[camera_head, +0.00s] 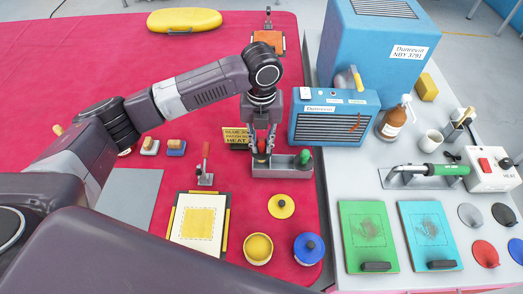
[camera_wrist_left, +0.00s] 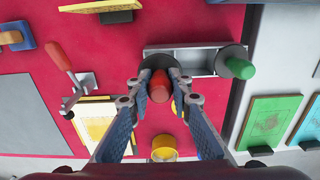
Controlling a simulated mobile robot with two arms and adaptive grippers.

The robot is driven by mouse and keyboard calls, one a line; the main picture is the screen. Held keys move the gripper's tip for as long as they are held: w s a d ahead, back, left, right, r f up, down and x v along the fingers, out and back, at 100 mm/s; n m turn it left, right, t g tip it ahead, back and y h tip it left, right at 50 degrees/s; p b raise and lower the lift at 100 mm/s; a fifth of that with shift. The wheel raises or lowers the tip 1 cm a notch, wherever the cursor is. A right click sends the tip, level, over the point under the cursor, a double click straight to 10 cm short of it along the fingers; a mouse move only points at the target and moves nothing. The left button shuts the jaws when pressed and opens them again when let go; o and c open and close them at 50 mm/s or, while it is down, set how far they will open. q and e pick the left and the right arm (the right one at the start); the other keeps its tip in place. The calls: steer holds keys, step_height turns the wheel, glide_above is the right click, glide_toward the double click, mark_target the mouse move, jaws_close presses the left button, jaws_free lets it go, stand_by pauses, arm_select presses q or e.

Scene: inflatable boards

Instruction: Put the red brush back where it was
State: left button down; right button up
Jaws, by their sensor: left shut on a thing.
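My left gripper (camera_head: 264,150) is shut on the red brush (camera_head: 261,146), a red handle with a dark round base. In the left wrist view the red brush (camera_wrist_left: 159,86) stands between the fingertips (camera_wrist_left: 158,90), its round base beyond them. It is over the left part of a grey metal tray (camera_head: 281,171), which also shows in the wrist view (camera_wrist_left: 196,61). I cannot tell whether its base touches the tray floor. A green-handled brush (camera_head: 304,158) stands at the tray's right end; it shows in the wrist view (camera_wrist_left: 240,68). My right gripper is not in view.
A yellow-black sign (camera_head: 236,136) stands just left of the tray. A red-handled clamp (camera_head: 205,168) is further left. A yellow lid (camera_head: 281,206), yellow pot (camera_head: 258,248) and blue pot (camera_head: 308,248) are in front. A blue heater box (camera_head: 335,119) stands behind right on the grey bench.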

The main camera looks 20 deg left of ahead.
mark_target(261, 154)
arm_select(q)
step_height(261, 154, down, 4)
steer(key=shift+f+p, duration=0.1)
steer(key=shift+p, duration=0.25)
steer(key=shift+f, duration=0.15)
steer(key=shift+f, duration=0.35)
steer(key=c, duration=1.7)
jaws_free()
steer(key=shift+c, duration=0.2)
steer(key=shift+r, duration=0.15)
step_height(261, 154, up, 12)
steer(key=b, duration=0.2)
steer(key=shift+f+b, duration=0.2)
steer(key=shift+b, duration=0.1)
steer(key=shift+r, duration=0.55)
